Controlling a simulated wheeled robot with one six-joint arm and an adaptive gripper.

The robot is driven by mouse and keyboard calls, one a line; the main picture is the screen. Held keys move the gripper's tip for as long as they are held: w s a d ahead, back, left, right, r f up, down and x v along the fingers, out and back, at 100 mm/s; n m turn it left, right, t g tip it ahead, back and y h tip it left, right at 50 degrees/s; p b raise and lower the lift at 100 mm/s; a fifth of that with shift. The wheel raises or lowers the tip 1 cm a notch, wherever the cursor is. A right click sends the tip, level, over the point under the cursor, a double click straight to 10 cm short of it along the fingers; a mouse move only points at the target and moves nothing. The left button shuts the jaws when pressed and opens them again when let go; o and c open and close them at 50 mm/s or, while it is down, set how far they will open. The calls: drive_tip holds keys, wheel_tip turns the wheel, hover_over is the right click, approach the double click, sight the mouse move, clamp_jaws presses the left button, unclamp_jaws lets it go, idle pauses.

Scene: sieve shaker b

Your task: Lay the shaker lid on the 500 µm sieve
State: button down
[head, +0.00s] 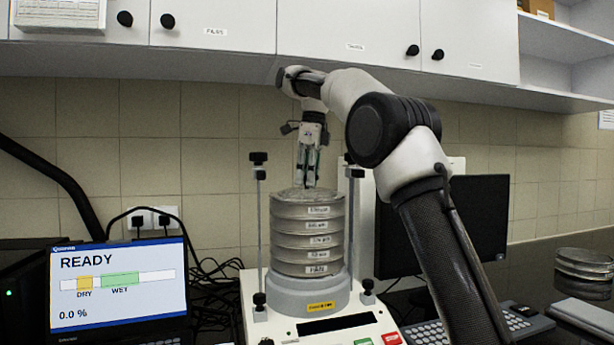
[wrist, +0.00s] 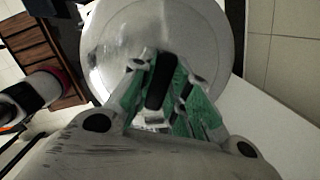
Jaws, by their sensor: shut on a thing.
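The shaker lid (wrist: 205,35) is a round, shiny metal disc that fills the top of the wrist view. Its black knob (wrist: 160,82) sits between the green-padded fingers of my gripper (wrist: 163,95). In the head view my gripper (head: 307,184) points straight down over the sieve stack, shut on the lid knob. The lid (head: 284,195) is level at the top of the stack, over the uppermost sieve (head: 288,211), whose label is too small to read surely. I cannot tell whether lid and sieve touch. The wrist view hides the sieve under the lid.
The stack stands on the shaker base (head: 285,298) between two upright clamp rods (head: 260,225). A screen reading READY (head: 120,290) is at left, a dark monitor (head: 480,225) behind my arm. Other sieves (head: 583,265) stand at far right. Cabinets (head: 340,40) hang above.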

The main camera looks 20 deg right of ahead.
drive_tip(key=c, duration=1.3)
unclamp_jaws()
